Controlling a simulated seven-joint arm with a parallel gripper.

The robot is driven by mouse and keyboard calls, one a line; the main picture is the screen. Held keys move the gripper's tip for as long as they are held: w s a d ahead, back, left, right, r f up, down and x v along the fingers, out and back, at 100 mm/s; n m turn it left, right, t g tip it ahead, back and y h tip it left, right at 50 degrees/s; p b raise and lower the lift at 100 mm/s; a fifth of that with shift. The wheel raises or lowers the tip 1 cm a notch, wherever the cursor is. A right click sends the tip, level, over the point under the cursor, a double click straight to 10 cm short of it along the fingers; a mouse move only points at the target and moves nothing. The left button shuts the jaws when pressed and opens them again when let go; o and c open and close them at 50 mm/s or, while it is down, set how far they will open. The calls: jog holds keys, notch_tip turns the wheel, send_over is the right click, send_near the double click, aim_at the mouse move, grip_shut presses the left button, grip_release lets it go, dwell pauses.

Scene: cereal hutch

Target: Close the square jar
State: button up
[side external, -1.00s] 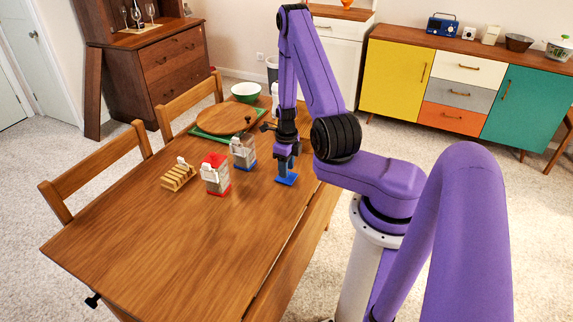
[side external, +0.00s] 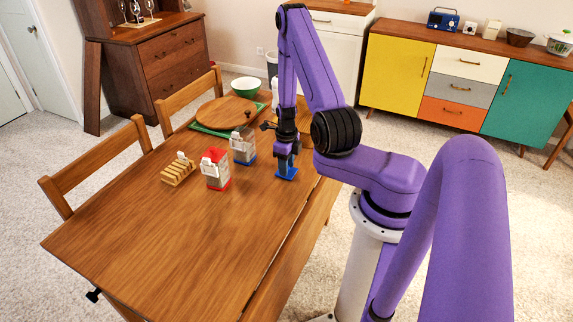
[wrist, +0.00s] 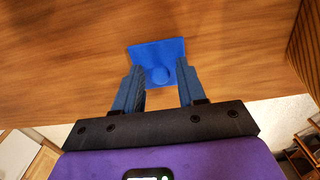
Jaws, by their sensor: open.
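A flat blue square lid (side external: 287,174) with a round knob lies on the table directly under my gripper (side external: 287,163). In the wrist view the lid (wrist: 150,52) shows between and just beyond the fingertips of my gripper (wrist: 160,68), with the knob between them. The fingers are apart, with a gap at each side of the knob. A boxy clear jar with a blue base (side external: 243,150) stands to the left of my gripper. A similar jar with red parts (side external: 215,172) stands nearer the camera. The jars' openings are too small to make out.
A wooden rack (side external: 178,172) with a white piece stands left of the jars. The near half of the table (side external: 150,245) is clear.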

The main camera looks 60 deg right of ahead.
grip_shut()
jog(key=shift+r, duration=0.1)
notch_tip(320, 180, up, 23)
jog(key=w, duration=1.7)
notch_tip(320, 180, down, 11)
jog(key=shift+s+d, duration=0.2)
jog(key=shift+d, duration=0.2)
